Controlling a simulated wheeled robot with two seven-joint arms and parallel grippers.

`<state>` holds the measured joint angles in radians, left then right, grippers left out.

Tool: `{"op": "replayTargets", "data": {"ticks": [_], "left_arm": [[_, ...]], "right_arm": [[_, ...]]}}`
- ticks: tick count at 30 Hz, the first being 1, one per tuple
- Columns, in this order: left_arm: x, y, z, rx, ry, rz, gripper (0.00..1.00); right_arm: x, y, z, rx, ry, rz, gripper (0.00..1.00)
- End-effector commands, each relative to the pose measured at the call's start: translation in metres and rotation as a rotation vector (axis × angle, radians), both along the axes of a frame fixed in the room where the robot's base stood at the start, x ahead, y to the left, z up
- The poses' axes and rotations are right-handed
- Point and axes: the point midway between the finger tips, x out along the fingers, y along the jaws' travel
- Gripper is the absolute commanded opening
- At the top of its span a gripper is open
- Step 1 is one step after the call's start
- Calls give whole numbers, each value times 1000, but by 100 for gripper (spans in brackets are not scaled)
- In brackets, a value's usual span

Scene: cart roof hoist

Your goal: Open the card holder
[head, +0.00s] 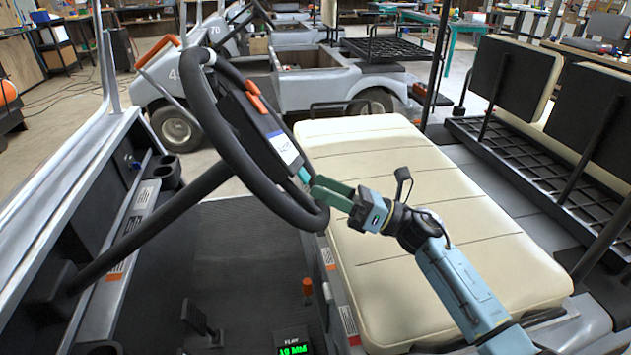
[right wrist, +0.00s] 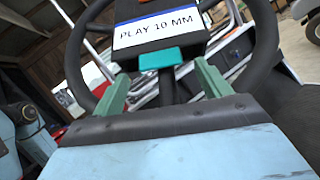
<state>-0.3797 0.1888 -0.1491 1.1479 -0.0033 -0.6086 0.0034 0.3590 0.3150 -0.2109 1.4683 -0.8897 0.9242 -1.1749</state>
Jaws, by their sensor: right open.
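The card holder (head: 262,125) is a dark panel at the steering wheel, with a white card (head: 284,148) on it. In the right wrist view the card (right wrist: 158,27) reads "PLAY 10 MM", and a teal tab (right wrist: 160,58) sticks out at its lower edge. The tab also shows in the head view (head: 303,175). My right gripper (head: 316,188) is open with its green fingers pointing at the tab. In the right wrist view its fingers (right wrist: 163,86) stand to either side of the tab, with nothing held. Contact cannot be told. My left gripper is not in view.
The black steering wheel (head: 205,110) rings the holder, close to my right fingers. A cream seat (head: 410,190) lies below my right arm. An orange clip (head: 254,92) sits on the panel. A lit green display (head: 292,349) is at the bottom.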

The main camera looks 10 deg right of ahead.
Motion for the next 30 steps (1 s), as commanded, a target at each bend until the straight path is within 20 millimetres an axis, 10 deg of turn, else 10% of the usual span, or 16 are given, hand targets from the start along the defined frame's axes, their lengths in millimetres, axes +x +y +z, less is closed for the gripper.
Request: {"op": "replayTargets", "data": {"ticks": [16,30], "left_arm": [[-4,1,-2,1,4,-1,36],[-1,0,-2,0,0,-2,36]], "right_arm": [[11,22,8,1,2,0,76],[11,21,8,1,2,0,16]]}}
